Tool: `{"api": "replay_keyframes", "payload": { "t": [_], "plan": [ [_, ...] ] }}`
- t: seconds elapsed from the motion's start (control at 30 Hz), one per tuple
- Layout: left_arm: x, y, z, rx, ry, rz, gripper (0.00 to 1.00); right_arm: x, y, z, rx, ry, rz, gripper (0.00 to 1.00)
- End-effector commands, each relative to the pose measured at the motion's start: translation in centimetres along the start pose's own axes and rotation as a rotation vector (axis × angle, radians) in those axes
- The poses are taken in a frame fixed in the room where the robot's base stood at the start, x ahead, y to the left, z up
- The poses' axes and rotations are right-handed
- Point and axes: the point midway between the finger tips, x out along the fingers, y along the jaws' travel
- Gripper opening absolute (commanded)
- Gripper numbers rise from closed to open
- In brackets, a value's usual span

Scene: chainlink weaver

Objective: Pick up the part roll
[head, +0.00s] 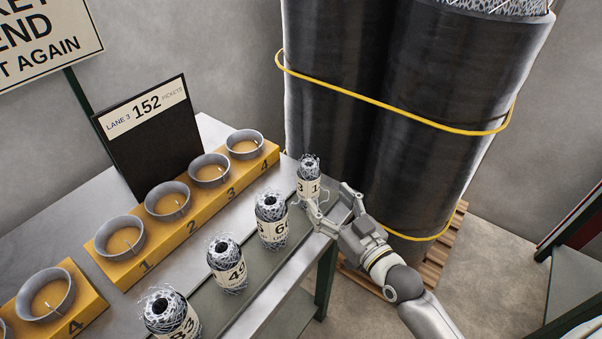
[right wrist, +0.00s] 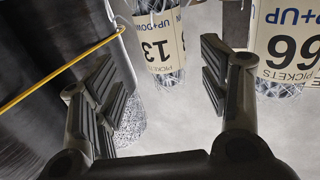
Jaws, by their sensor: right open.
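Several small wire-mesh rolls with cream number labels stand upright in a row along the metal table. The farthest roll (head: 309,182) is the one closest to my right gripper (head: 328,198). My right gripper is open and empty at the table's right edge, just right of and in front of that roll. In the right wrist view, the roll (right wrist: 160,45) appears upside down beyond the gap between the open fingers (right wrist: 160,88), not clasped. Another labelled roll (right wrist: 290,48) shows at the right there. It cannot be told whether the fingertips touch the far roll. My left gripper is out of view.
The other rolls (head: 271,222) stand nearer along the table (head: 215,130). Yellow blocks with grey rings (head: 168,200) and a black "152" board (head: 155,145) line its back. Large black rolls with a yellow strap (head: 410,110) stand on a pallet (head: 437,250) close behind my right gripper.

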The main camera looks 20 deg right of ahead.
Motion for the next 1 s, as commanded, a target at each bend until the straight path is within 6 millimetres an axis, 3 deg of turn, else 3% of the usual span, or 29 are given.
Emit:
{"api": "replay_keyframes", "payload": {
  "t": [0.17, 0.47, 0.8, 1.0],
  "plan": [
    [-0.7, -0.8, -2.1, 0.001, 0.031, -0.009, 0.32, 2.8, 0.0, -0.1, 0.002, 0.001, 0.001, 0.68],
    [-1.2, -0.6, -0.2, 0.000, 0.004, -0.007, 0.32, 4.9, -0.1, -0.1, 0.002, -0.001, 0.000, 0.68],
    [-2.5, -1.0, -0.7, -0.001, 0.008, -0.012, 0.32, 9.1, -0.3, 0.2, 0.001, -0.001, 0.000, 0.68],
    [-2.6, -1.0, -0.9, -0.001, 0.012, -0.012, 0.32, 9.7, -0.3, 0.3, 0.001, -0.002, 0.000, 0.68]
  ]
}}
